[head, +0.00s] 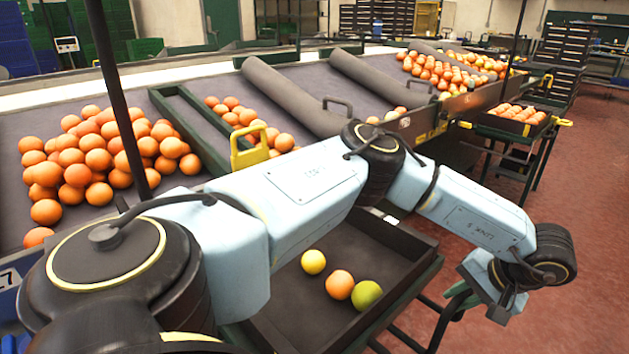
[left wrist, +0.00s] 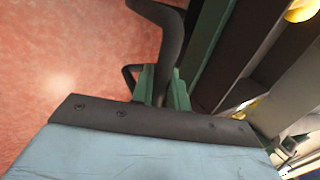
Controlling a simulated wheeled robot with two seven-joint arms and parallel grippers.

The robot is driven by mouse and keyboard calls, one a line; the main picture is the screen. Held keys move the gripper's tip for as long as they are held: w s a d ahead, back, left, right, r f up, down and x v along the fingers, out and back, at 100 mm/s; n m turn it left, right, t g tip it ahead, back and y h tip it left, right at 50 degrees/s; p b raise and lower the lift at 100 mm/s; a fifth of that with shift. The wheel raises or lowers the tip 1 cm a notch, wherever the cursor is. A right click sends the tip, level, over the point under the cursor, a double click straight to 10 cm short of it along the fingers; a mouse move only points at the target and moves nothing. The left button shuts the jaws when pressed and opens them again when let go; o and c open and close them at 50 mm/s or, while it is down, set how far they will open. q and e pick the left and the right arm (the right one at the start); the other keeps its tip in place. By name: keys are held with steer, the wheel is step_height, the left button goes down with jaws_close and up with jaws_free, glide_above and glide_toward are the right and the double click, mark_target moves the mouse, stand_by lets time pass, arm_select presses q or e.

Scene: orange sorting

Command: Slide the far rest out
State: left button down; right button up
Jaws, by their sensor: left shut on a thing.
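My left gripper (left wrist: 165,88) has its two green fingers shut on a dark curved bar (left wrist: 172,45) in the left wrist view. Which part of the stand this bar belongs to, and whether it is the far rest, I cannot tell. In the head view my left arm reaches right across the stand, and the gripper (head: 460,291) is low beside the near tray's right end, partly hidden by its wrist. A near dark tray (head: 405,243) on a green frame holds a yellow fruit (head: 313,262), an orange (head: 340,284) and a green fruit (head: 367,295). My right gripper is out of view.
A sloped sorting table (head: 210,170) with piles of oranges (head: 95,155) and grey rollers (head: 290,95) runs behind my arm. A yellow handle (head: 248,146) stands on it. Another stand with a filled tray (head: 512,120) is farther right. The red floor (head: 590,230) at right is clear.

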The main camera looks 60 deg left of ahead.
arm_select(q)
steer(key=w+d+b, duration=0.1)
steer(key=d, duration=0.5)
steer(key=shift+w, duration=0.25)
steer(key=c, duration=1)
jaws_free()
steer(key=shift+a, duration=0.1)
steer(key=shift+r, duration=0.15)
step_height(320, 180, up, 7)
steer(key=p, duration=0.5)
steer(key=shift+p, duration=0.35)
